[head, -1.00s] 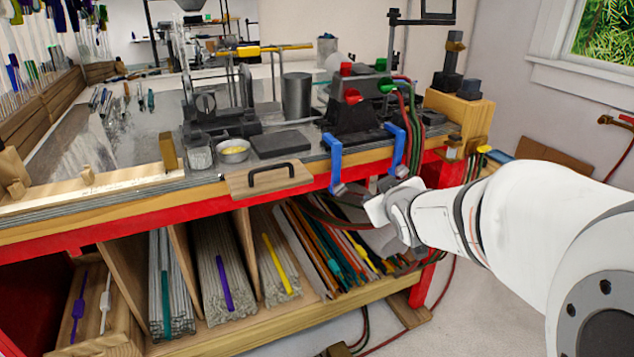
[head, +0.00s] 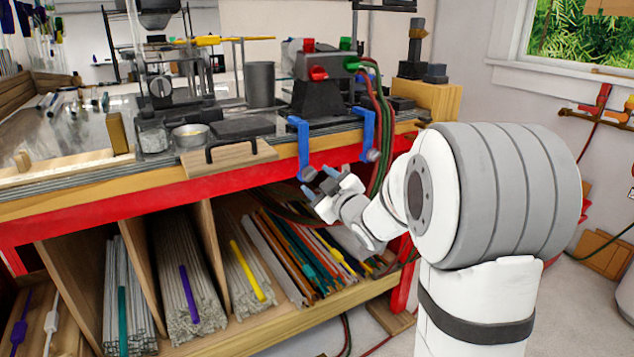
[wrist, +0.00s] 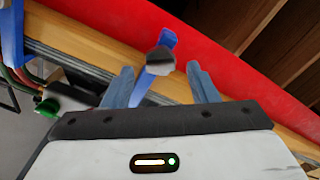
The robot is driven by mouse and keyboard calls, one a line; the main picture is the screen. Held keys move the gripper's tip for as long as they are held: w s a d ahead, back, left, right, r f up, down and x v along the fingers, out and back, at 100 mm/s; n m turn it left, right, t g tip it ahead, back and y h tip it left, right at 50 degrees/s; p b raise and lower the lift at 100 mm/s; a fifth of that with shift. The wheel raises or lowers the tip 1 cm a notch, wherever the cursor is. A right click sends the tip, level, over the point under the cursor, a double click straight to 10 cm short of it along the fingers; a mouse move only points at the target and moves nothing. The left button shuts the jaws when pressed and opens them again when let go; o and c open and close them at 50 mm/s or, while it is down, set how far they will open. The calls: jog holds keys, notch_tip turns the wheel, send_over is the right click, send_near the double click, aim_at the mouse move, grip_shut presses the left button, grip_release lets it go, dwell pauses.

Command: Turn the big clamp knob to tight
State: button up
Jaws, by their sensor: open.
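Two blue clamps grip the bench front, the left clamp (head: 302,143) and the right clamp (head: 368,130). Each has a grey knob at its lower end, the left knob (head: 308,174) and the right knob (head: 373,155). My gripper (head: 319,180) is open and empty, just below and beside the left knob. In the wrist view a dark-faced grey knob (wrist: 160,60) lies just beyond and between my open blue fingertips (wrist: 161,78), apart from both. Its blue clamp bar (wrist: 167,38) runs behind it. Which knob is the bigger cannot be told.
The red bench rail (head: 240,172) runs behind the clamps. A wooden board with a black handle (head: 228,157) sticks out at the left. Red and green hoses (head: 382,135) hang beside the right clamp. Rods fill the shelf below (head: 185,290).

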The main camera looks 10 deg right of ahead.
jog(key=shift+x, duration=0.8)
jog(key=shift+c, duration=0.5)
